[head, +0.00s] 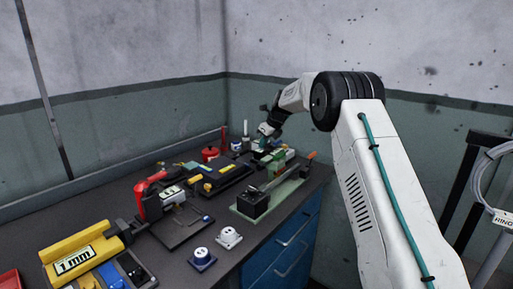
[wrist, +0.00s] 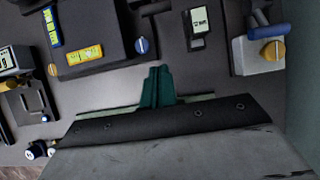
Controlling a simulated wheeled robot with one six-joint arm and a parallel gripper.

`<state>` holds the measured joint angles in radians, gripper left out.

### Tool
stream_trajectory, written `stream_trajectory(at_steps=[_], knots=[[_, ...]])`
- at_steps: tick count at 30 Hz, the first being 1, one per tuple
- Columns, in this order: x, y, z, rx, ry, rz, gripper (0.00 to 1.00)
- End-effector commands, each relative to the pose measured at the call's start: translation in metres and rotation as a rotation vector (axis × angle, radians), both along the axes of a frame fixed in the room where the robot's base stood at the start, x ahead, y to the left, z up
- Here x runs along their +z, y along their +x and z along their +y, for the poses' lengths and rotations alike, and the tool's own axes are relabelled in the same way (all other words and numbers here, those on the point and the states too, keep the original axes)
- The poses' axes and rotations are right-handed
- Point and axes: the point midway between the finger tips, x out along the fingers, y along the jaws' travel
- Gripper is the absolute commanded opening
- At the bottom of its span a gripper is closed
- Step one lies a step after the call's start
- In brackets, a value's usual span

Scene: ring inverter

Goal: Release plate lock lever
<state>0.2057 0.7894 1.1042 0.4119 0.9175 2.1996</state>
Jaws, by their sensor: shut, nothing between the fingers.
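My gripper (head: 262,140) is at the far end of the bench in the head view, low over the objects there. In the wrist view its teal fingers (wrist: 157,86) are together with nothing between them. A green fixture (head: 287,192) with a black block (head: 253,203) stands at the bench's right edge, and an orange-tipped handle (head: 311,155) shows at its far end. I cannot tell for certain which part is the plate lock lever. In the wrist view a grey block with an orange knob (wrist: 271,52) is to the right of the fingers, apart from them.
A black unit with yellow labels (head: 217,180) is left of the fixture; a blue knob (wrist: 142,46) shows in the wrist view. A red-handled tool (head: 148,188), a yellow 1 mm holder (head: 80,256) and two small knobs (head: 228,237) stand nearer. The walls close off the back.

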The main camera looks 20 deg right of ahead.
Motion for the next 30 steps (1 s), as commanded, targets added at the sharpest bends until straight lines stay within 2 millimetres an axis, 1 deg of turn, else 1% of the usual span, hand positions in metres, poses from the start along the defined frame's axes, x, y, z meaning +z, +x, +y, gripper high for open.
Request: stream_trajectory(at_steps=[13,16,21,30], knots=[[-0.083,0.037,0.023,0.001,0.001,0.002,0.0],[-0.075,0.052,0.031,0.001,-0.001,-0.004,0.0],[-0.07,0.064,0.039,0.001,-0.002,-0.002,0.0],[-0.069,0.069,0.041,-0.002,-0.001,-0.001,0.0]])
